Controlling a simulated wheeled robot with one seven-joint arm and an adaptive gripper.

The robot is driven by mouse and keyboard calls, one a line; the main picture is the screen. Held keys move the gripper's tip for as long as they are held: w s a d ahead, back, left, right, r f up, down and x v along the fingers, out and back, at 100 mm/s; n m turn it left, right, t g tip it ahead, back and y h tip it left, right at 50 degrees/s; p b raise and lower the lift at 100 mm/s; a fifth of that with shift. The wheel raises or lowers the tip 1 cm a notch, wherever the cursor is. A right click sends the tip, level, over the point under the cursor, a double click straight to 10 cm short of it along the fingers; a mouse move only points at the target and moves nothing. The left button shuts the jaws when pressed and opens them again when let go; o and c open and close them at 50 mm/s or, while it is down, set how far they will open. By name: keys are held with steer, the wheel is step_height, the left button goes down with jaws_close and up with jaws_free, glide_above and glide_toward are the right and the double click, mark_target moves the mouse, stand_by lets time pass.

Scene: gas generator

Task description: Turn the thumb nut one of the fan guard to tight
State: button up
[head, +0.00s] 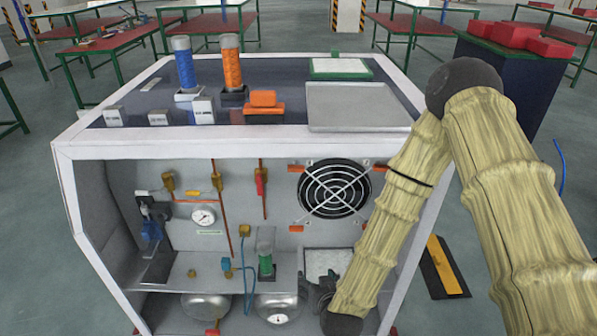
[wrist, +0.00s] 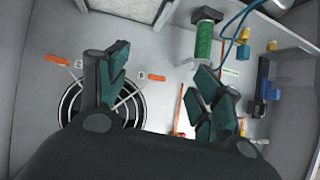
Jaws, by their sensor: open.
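The round black fan guard (head: 335,188) with light crossing bars is on the grey back panel, right of middle in the head view. Orange tabs (head: 297,228) sit around it. In the wrist view the fan guard (wrist: 72,106) is at left, partly hidden by my left finger. Small light fittings (wrist: 78,64) lie beside its orange tabs (wrist: 155,77); I cannot tell which one is thumb nut one, or how tight it is. My gripper (wrist: 162,75) is open and empty, its fingers apart in front of the panel. In the head view my gripper (head: 320,288) is below the fan guard, partly hidden.
A green cylinder (head: 266,258) stands on the inner shelf, left of my gripper, near a blue hose (head: 246,268). A pressure gauge (head: 203,216) and orange pipes are on the panel. A metal tray (head: 357,108) lies on the cabinet top. The cabinet's side walls bound the space.

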steer(key=w+a+r+t, duration=0.4)
steer(key=w+r, duration=0.4)
steer(key=r, duration=0.4)
steer(key=m+t+h, duration=0.2)
steer(key=t, duration=0.1)
glide_toward(296, 170)
steer(key=w+p, duration=0.1)
steer(key=w, duration=0.8)
steer(key=shift+w+r+p, duration=0.1)
steer(key=shift+w+p, duration=0.3)
steer(key=c, duration=1)
